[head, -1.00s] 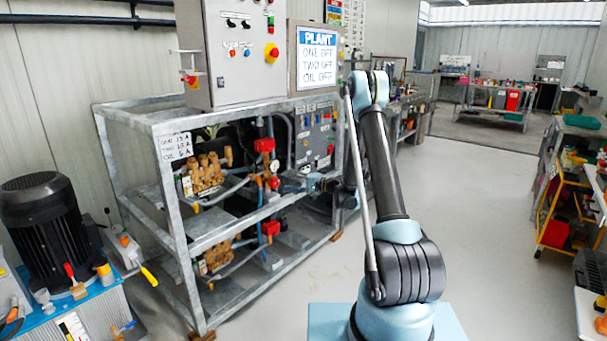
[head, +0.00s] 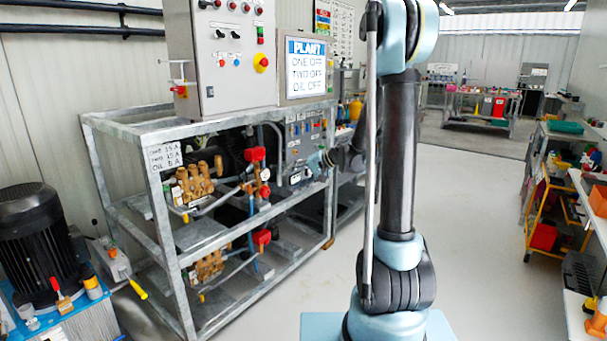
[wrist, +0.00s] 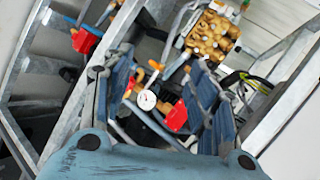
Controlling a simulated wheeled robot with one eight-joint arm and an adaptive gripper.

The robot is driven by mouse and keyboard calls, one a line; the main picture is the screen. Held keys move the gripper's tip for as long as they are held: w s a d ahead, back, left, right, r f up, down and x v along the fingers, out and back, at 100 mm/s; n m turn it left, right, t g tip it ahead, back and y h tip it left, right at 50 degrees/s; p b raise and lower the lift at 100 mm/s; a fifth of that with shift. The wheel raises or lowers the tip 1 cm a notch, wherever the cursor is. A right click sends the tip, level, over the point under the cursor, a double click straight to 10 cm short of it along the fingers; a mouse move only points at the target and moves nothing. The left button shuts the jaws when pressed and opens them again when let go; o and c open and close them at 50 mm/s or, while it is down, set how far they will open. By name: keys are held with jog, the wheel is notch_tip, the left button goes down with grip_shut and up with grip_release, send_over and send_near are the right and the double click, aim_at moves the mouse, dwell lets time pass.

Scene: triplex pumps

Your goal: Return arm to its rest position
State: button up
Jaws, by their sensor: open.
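My arm (head: 398,160) stands nearly upright on its pale blue base, with the elbow high at the top of the head view. The forearm reaches behind the upper arm towards the pump frame. My gripper (head: 315,162) shows small beside the grey switch panel of the frame. In the wrist view my gripper (wrist: 160,75) has its two blue fingers spread apart with nothing held between them. Beyond the fingers are a round gauge (wrist: 147,100), red fittings and a brass pump (wrist: 212,37). I cannot tell the exact gap to the frame.
The galvanised pump frame (head: 176,250) stands left, with a control cabinet (head: 225,55) and a plant sign (head: 306,68) on top. A black motor (head: 42,235) is at far left. An orange trolley (head: 540,215) and shelves line the right. Grey floor (head: 475,225) between is clear.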

jog(key=s+d+f+h, duration=0.2)
jog(key=s+d, duration=0.5)
jog(key=s, duration=0.5)
jog(key=s+d+f+n+h, duration=0.1)
jog(key=s+d+f+h, duration=0.1)
jog(key=s+d+h, duration=0.3)
jog(key=s+d+f+g+h, duration=0.1)
jog(key=s+d+h, duration=0.3)
jog(key=s+d, duration=0.6)
jog(key=s+f, duration=0.1)
jog(key=s, duration=0.8)
jog(key=shift+s+d, duration=0.35)
jog(key=shift+f, duration=0.1)
jog(key=shift+w+f, duration=0.2)
jog(key=shift+w, duration=0.25)
